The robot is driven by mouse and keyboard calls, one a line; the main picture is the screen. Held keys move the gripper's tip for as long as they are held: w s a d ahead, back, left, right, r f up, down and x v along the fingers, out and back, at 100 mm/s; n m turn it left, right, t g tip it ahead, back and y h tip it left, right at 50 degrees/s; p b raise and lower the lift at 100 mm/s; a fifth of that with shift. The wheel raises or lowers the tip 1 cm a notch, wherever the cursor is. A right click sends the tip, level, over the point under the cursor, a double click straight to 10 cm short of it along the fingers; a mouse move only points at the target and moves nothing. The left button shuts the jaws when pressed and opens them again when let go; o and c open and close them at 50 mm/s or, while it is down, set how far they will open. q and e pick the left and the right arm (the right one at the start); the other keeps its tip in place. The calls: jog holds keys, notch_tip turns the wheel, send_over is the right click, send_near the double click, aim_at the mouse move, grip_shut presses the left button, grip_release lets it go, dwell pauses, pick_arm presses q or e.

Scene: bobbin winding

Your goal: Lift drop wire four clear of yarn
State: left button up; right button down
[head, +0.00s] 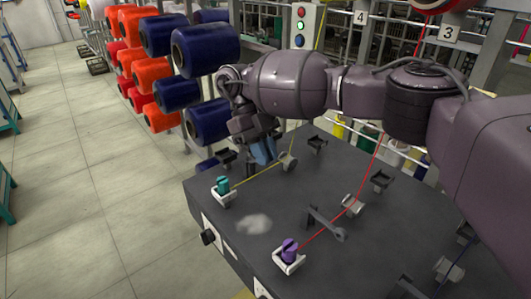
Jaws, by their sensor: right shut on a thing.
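My right gripper (263,150) reaches in from the right over the far left part of the dark machine top (255,257). Its bluish fingers are shut on drop wire four, which is mostly hidden behind the fingers and wrist. The yellow yarn (252,177) runs from the teal bobbin (223,186) to a pale guide roller (288,161) and on upward. The fingers are close to this yarn; I cannot tell whether the wire is clear of it. My left gripper is not in view.
A lever (325,222) stands near the red yarn (324,228), which runs from the purple bobbin (289,249) past another roller (353,204). Small black brackets (380,181) stand on the top. Blue yarn cones (205,50) hang behind on the left. Open floor (80,200) is at left.

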aim_at(252, 160)
jog(key=c, duration=1.2)
grip_release()
jog(key=shift+o, duration=0.2)
jog(key=shift+w+a+r, duration=0.15)
jog(key=shift+w+r, duration=0.1)
jog(key=shift+r, duration=0.15)
jog(key=v, duration=0.4)
jog(key=shift+w+a+r, duration=0.1)
jog(key=shift+w+r, duration=0.05)
jog(key=shift+b+v, duration=1.1)
jog(key=shift+v, duration=1.55)
